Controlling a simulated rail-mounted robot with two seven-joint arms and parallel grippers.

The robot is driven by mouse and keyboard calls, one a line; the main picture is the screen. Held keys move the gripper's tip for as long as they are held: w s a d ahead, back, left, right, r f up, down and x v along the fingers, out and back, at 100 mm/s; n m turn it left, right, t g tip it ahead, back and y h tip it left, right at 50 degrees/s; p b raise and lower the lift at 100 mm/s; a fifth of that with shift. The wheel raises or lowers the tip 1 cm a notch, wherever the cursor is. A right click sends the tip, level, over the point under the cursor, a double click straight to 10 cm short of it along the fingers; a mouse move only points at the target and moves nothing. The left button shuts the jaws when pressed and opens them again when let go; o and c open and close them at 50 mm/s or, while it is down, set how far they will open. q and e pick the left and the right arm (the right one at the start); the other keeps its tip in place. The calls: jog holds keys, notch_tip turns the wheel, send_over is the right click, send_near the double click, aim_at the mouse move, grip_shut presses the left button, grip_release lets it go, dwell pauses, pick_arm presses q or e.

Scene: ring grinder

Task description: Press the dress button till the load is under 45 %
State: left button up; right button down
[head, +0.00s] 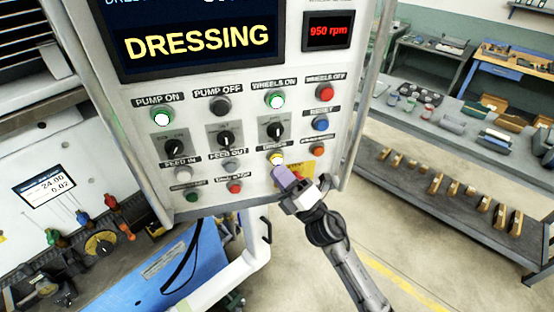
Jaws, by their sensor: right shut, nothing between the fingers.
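The control panel (250,130) fills the upper middle of the head view. Its screen (197,42) reads DRESSING in yellow letters; the line above is cut off by the frame's top edge, and no load figure is in view. The dress button (277,158) is yellow and looks lit, under a small label. My right gripper (281,174) is shut and empty. Its tips are at the panel just below the yellow button; I cannot tell whether they touch it. My left gripper is not in view.
A red display (328,31) reads 950 rpm. Close around the gripper are a red button (235,187), a blue button (320,124) and an orange button (317,151). Black knobs sit above. Workbenches with parts (450,115) stand at the right; floor between is clear.

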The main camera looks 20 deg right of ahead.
jog(key=shift+s, duration=0.1)
jog(key=s, duration=0.2)
jog(key=s+p, duration=0.1)
jog(key=s, duration=0.2)
jog(key=shift+a+p, duration=0.2)
jog(key=shift+p, duration=0.1)
jog(key=shift+w, duration=0.1)
dwell(0.6)
